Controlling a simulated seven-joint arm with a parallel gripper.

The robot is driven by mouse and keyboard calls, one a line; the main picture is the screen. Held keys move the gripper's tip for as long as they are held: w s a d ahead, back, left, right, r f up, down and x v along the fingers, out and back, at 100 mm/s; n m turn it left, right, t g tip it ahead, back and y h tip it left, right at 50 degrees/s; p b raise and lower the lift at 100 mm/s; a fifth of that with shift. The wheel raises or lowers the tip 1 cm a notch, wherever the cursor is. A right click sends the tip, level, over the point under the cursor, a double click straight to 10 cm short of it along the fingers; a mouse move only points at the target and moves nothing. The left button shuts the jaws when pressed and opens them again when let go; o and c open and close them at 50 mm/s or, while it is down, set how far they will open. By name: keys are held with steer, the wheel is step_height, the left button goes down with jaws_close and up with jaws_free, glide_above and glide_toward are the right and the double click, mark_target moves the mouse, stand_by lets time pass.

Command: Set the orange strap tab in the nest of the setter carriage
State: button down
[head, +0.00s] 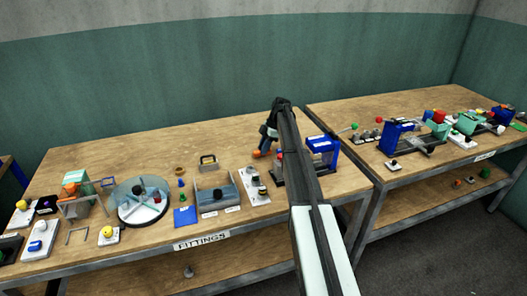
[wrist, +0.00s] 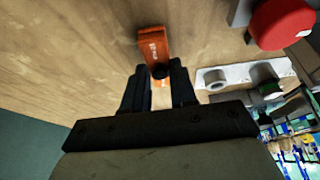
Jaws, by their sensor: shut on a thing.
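My gripper (wrist: 158,75) is shut on the orange strap tab (wrist: 153,42) in the wrist view. In the head view the tab (head: 257,154) shows as a small orange patch below my gripper (head: 264,147), over the back of the left bench. I cannot tell whether it touches the wood. A blue press (head: 322,149) stands just right of my gripper, partly hidden by my arm. I cannot make out the setter carriage's nest for certain.
A white plate with small cylinders (head: 252,190) lies left of my arm; a red knob (wrist: 283,22) is close at the right in the wrist view. Bare wood (head: 225,140) lies behind.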

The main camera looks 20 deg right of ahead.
step_height(320, 180, up, 8)
steer(key=shift+d+f, duration=0.1)
steer(key=shift+d, duration=0.05)
steer(key=s+d+r, duration=0.2)
steer(key=s, duration=0.6)
steer(key=s+d+r, duration=0.3)
steer(key=s, duration=0.4)
steer(key=shift+s+r, duration=0.2)
steer(key=shift+s, duration=0.2)
steer(key=shift+f, duration=3.7)
steer(key=c, duration=0.8)
jaws_free()
